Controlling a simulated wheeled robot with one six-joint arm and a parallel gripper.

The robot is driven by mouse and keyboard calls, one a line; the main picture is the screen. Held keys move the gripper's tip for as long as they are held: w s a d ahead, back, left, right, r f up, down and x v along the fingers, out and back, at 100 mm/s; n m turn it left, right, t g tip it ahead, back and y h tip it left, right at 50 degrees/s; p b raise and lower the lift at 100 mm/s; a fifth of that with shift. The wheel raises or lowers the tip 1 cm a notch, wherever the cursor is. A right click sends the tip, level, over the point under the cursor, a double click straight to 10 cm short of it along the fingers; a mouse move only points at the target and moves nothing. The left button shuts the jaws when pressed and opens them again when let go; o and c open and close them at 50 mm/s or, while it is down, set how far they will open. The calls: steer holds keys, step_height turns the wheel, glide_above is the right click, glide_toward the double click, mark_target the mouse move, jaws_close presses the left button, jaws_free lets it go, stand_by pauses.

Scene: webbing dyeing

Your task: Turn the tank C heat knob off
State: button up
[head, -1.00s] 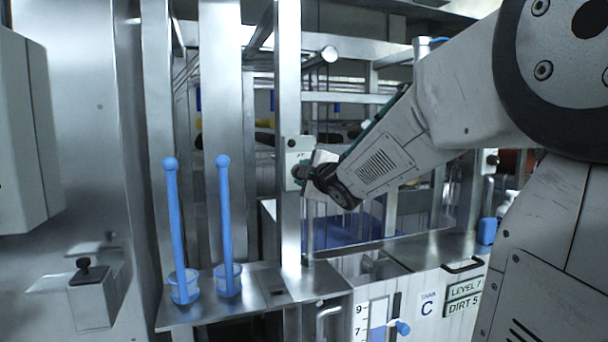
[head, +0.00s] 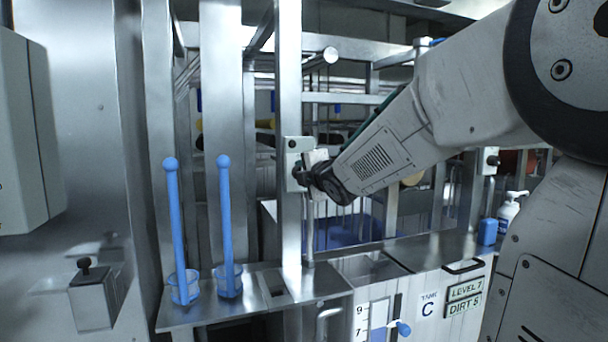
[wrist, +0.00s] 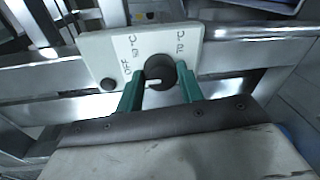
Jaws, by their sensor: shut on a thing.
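The heat knob (wrist: 161,74) is a dark round knob with a pale pointer mark, on a light control plate (wrist: 120,48) in the wrist view. The plate carries printed labels, OFF at its left and temperature marks above and to the right. The pale mark points left, toward the OFF side. My gripper (wrist: 160,88) has its two green fingers on either side of the knob, shut on it. In the head view the plate (head: 293,160) is on a steel post, with my gripper (head: 303,174) against it; the knob is hidden there.
Two blue rods (head: 226,225) stand in cups on a steel shelf to the left. A soap bottle (head: 509,209) stands at the right. Steel posts surround my gripper.

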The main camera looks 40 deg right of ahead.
steer(key=o, duration=1)
steer(key=v, duration=0.7)
steer(key=shift+s, duration=0.35)
